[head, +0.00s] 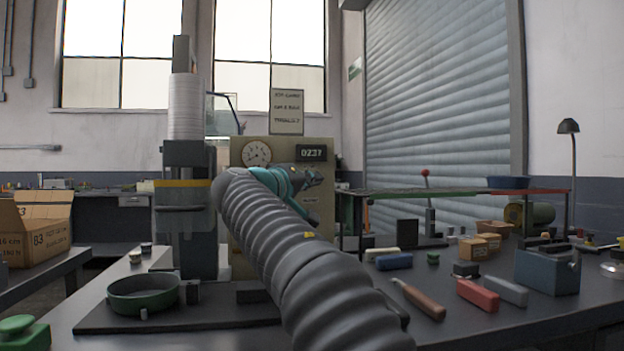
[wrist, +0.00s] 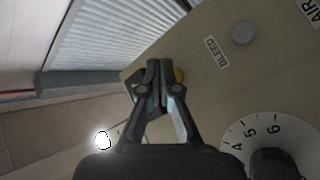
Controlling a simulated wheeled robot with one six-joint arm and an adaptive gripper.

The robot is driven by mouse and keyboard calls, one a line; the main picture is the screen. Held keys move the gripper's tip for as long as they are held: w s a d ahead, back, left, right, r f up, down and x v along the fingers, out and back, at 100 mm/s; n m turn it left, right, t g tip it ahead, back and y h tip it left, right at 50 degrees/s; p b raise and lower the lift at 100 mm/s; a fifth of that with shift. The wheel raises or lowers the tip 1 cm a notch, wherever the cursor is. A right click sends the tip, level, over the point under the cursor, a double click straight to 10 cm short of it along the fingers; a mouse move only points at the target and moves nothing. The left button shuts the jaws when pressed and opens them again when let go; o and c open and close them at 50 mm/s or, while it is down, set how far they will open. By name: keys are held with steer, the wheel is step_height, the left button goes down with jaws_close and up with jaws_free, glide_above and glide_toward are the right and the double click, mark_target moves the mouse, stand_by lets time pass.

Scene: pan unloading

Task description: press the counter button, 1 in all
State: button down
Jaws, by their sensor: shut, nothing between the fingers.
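The counter (head: 312,153) is a small dark display reading 0237, high on the right of a beige panel (head: 240,235). My gripper (head: 318,178) is in front of the panel, just below the counter in the head view. In the wrist view its fingers (wrist: 158,66) are shut and empty, with the panel (wrist: 215,85) behind them. A grey round knob (wrist: 243,33) sits beside a BLEED label.
A numbered dial (wrist: 270,130) is low right in the wrist view. A round gauge (head: 257,153) sits left of the counter. A green pan (head: 145,293) stands front left by a tall press. Tools and blocks crowd the bench on the right.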

steer(key=shift+w, duration=0.15)
steer(key=shift+w+a, duration=0.1)
steer(key=shift+w, duration=0.15)
steer(key=shift+w+a+p, duration=0.1)
steer(key=shift+w+p, duration=0.3)
steer(key=shift+p, duration=0.05)
stand_by(0.6)
steer(key=shift+s, duration=0.1)
stand_by(0.4)
steer(key=shift+s+d+b, duration=0.25)
steer(key=shift+s+b, duration=0.5)
steer(key=shift+s, duration=0.1)
steer(key=s+b, duration=0.2)
steer(key=s+d+b, duration=0.1)
steer(key=s, duration=0.1)
steer(key=shift+s+d+b, duration=0.15)
steer(key=shift+s+b, duration=0.15)
steer(key=shift+b, duration=0.1)
